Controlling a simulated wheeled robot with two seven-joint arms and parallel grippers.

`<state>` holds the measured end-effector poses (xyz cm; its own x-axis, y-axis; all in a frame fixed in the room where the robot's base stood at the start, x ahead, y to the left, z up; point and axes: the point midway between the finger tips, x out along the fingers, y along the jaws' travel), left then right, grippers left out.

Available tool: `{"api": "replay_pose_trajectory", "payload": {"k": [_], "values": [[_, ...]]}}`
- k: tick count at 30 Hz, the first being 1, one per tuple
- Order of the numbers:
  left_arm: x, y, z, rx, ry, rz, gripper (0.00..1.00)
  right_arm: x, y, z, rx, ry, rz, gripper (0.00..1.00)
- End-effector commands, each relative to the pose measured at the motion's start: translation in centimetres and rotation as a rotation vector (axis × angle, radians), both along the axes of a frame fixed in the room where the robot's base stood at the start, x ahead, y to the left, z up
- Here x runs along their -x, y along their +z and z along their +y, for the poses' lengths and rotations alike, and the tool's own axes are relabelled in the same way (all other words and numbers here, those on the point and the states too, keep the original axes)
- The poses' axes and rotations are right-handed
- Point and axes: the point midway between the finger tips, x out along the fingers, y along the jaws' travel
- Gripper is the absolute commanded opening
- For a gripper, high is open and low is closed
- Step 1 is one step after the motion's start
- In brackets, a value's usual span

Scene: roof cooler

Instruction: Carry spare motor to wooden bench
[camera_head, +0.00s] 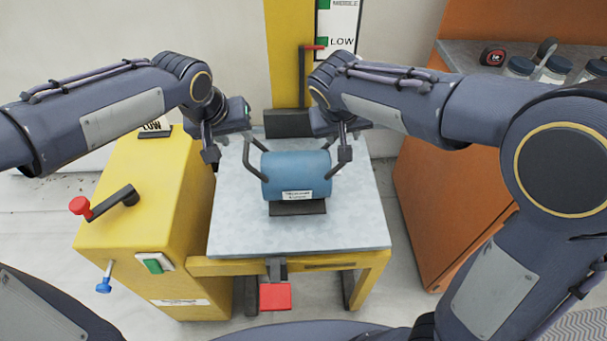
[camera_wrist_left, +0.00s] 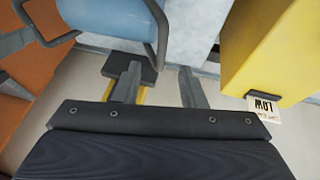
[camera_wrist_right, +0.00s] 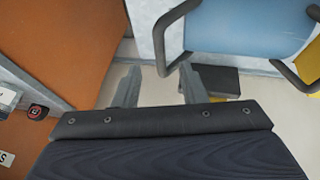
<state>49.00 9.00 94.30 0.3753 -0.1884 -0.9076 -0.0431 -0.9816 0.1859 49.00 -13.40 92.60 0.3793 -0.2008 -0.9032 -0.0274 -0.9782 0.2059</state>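The spare motor (camera_head: 296,176) is a blue cylinder with a white label and a dark grey bent handle at each end. It rests on a dark foot on the grey top of the yellow lift table (camera_head: 235,230). My left gripper (camera_head: 211,152) is open, to the left of the motor and apart from its left handle (camera_head: 250,150). My right gripper (camera_head: 344,153) is open at the right handle, which appears between its fingers in the right wrist view (camera_wrist_right: 162,50). The orange-brown wooden bench (camera_head: 440,190) with a grey top stands at the right.
A tape measure (camera_head: 493,54) and several jars (camera_head: 556,68) stand on the bench top. A yellow housing (camera_head: 150,215) with a red-knobbed lever (camera_head: 80,206) stands at the left. A red pedal (camera_head: 275,296) is at the table's front. A yellow post with a LOW mark rises behind.

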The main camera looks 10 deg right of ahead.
Motion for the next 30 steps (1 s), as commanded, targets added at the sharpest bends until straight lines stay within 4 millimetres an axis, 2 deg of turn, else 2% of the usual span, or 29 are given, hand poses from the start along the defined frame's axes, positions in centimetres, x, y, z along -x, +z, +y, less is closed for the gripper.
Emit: {"api": "replay_pose_trajectory", "payload": {"k": [8, 21, 30], "values": [[-0.1, -0.5, -0.1, 0.000, -0.001, 0.003, 0.37, -0.1, -0.4, -0.2, -0.001, 0.000, 0.003, 0.38], [-2.4, -6.0, -1.2, -0.001, 0.000, 0.004, 0.37, -2.4, -6.0, -1.4, 0.000, -0.001, 0.006, 0.38], [-2.9, -7.1, -1.4, 0.000, 0.001, 0.001, 0.37, -2.9, -7.1, -1.6, -0.003, 0.001, 0.002, 0.38]]}}
